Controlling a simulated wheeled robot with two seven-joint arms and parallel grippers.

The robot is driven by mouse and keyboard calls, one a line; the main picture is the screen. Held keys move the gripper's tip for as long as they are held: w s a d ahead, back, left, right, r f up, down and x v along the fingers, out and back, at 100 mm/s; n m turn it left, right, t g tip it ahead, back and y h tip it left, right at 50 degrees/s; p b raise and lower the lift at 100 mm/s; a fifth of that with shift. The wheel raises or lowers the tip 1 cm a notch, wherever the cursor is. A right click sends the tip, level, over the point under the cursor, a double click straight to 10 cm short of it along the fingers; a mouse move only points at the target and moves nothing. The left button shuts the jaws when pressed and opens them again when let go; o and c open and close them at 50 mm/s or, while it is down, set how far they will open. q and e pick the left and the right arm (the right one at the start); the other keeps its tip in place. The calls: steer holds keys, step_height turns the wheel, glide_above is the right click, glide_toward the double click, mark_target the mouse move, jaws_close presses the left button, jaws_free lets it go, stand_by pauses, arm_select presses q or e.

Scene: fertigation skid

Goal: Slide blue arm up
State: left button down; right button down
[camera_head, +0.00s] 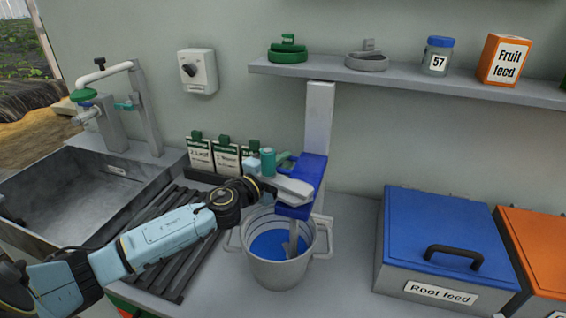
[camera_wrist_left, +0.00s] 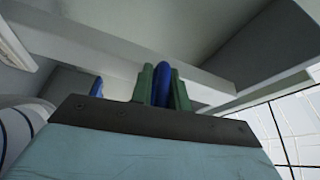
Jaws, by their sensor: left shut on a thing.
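The blue arm (camera_head: 309,178) is mounted on a pale upright post (camera_head: 319,110) behind the pot. A grey paddle (camera_head: 292,238) hangs below it into the grey pot (camera_head: 278,270), which holds blue liquid. The exact contact is partly hidden in the head view. My right gripper is not in view.
A shelf (camera_head: 400,80) with lids, a jar (camera_head: 438,56) and an orange box (camera_head: 503,60) is above. A blue-lidded bin (camera_head: 440,235) stands right. A sink (camera_head: 75,195) and black slatted rack (camera_head: 150,240) lie left. Label cards (camera_head: 226,160) stand behind the gripper.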

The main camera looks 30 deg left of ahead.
arm_select(q)
step_height(320, 180, up, 18)
steer(key=p, duration=1.5)
steer(key=shift+p, duration=0.4)
steer(key=shift+w+r, duration=0.1)
steer(key=c, duration=1.5)
jaws_free()
steer(key=shift+o, duration=0.2)
steer(key=shift+f, duration=0.2)
steer(key=s+a+f+b, duration=0.1)
steer(key=s+a+b, duration=0.1)
steer(key=s, duration=1.1)
steer(key=shift+s+b, duration=0.15)
steer(key=shift+b, duration=0.45)
